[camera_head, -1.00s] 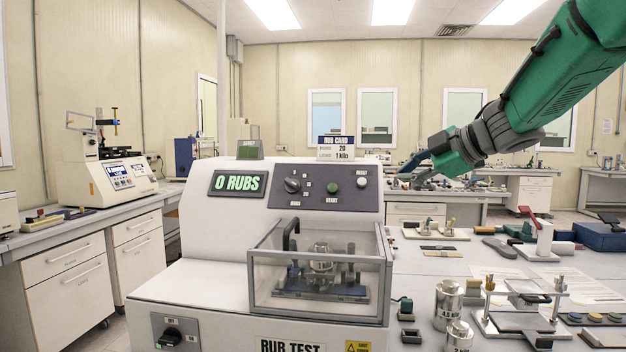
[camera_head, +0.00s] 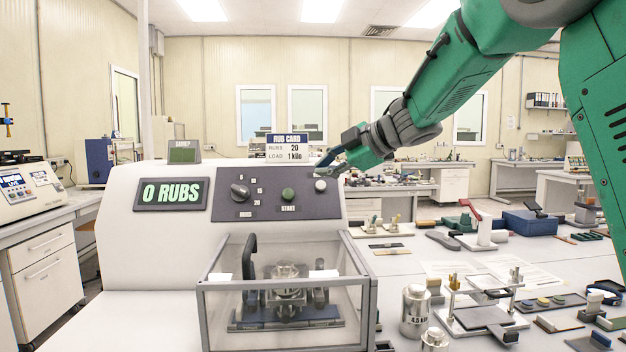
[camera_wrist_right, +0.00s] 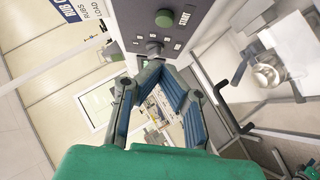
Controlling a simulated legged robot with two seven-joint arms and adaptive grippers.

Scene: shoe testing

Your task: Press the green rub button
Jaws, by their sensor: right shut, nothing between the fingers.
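The rub tester (camera_head: 150,240) is a pale machine with a dark sloped panel and a display reading "0 RUBS". The round green button (camera_head: 288,195) sits on the panel above the word START, between a grey dial (camera_head: 240,192) and a whitish knob (camera_head: 320,185). The green button also shows at the top of the right wrist view (camera_wrist_right: 164,18), with the dial just below it. My right gripper (camera_head: 319,166) is shut and empty near the panel's upper right, apart from the green button in the picture. Its closed fingertips show in the wrist view (camera_wrist_right: 160,68). My left gripper is out of view.
A rub card (camera_head: 290,148) stands on top of the machine. A clear-walled box (camera_head: 345,295) sticks out below the panel. Metal weights (camera_head: 415,315) and several small fixtures crowd the table on the right. The air before the panel looks clear.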

